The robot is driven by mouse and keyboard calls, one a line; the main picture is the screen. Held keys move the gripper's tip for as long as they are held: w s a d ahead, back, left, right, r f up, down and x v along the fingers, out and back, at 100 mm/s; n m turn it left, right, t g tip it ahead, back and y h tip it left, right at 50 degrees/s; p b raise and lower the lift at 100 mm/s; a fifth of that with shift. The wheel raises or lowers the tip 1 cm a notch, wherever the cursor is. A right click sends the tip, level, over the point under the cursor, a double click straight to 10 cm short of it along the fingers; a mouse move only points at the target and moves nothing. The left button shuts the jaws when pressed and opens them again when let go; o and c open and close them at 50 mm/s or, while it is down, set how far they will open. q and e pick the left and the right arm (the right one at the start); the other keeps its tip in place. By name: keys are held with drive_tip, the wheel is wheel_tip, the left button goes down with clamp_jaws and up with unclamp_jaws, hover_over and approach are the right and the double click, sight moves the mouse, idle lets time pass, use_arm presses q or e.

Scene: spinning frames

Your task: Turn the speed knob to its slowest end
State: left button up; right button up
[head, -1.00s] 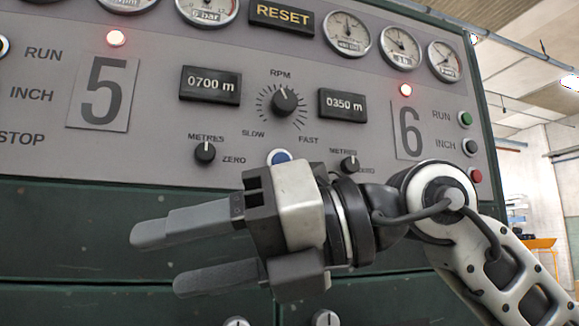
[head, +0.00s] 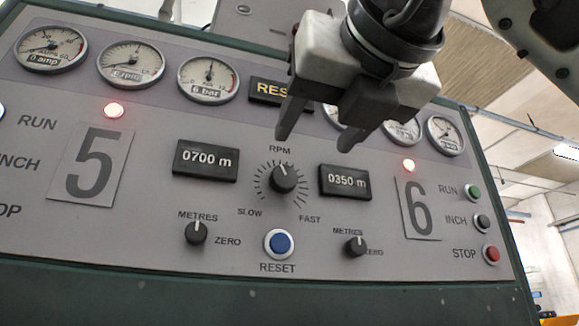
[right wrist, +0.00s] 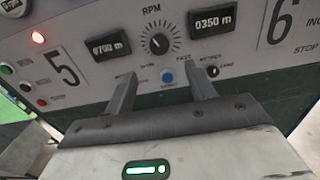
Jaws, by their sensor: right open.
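The speed knob (head: 283,179) is a round black knob with a white pointer line, under the RPM label at the panel's middle. Its pointer stands near the top of the dial, between SLOW at lower left and FAST at lower right. The knob also shows in the right wrist view (right wrist: 159,44). My right gripper (head: 315,143) is open and empty, above and to the right of the knob, apart from it. Its two fingers also show in the right wrist view (right wrist: 162,88), pointing toward the panel below the knob. My left gripper is not in view.
Displays reading 0700 m (head: 206,161) and 0350 m (head: 345,182) flank the knob. Two smaller METRES knobs (head: 196,233) (head: 355,246) and a blue RESET button (head: 279,243) sit below. Several gauges line the top, partly hidden by my right gripper. RUN, INCH and STOP buttons (head: 491,254) are at right.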

sight(286, 177)
drive_tip(key=p+x, duration=0.1)
drive_tip(key=x, duration=0.8)
drive_tip(key=shift+w+a+p, duration=0.1)
drive_tip(key=shift+w+p, duration=0.1)
drive_tip(key=shift+p, duration=0.2)
drive_tip(key=shift+w+a, duration=0.1)
drive_tip(key=shift+w, duration=0.25)
drive_tip(key=c, duration=1)
